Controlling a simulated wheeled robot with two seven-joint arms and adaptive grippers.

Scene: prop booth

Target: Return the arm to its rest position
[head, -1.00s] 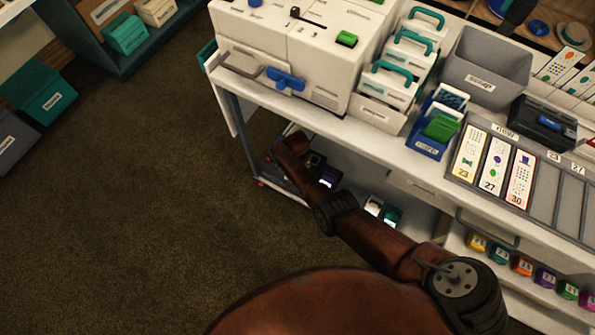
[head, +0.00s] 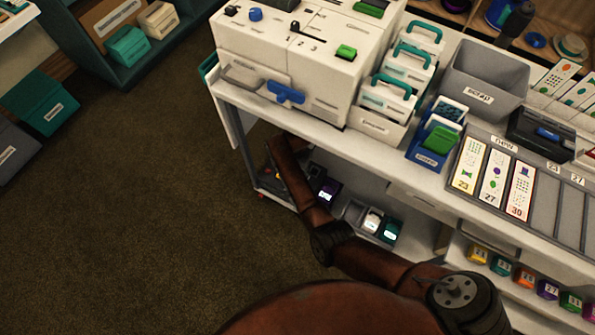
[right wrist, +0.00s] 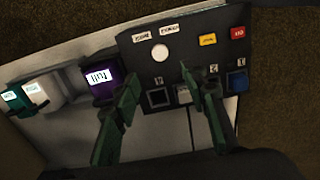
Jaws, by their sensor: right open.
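My right arm (head: 350,262) is brown and reaches from the bottom of the head view to the lower shelf under the counter. Its gripper cannot be made out there. In the right wrist view the right gripper (right wrist: 158,76) is open, with two dark green fingers apart and nothing between them. Its fingers show in front of a dark control panel (right wrist: 205,57) with white, yellow, red and blue buttons; whether they touch it is unclear. My left gripper is not in view.
A purple block (right wrist: 102,84) and white and teal blocks sit beside the panel. Above is the white counter (head: 325,132) with a white machine (head: 325,75), a grey scrap bin (head: 487,75) and a card rack (head: 540,205). The brown floor (head: 150,220) to the left is clear.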

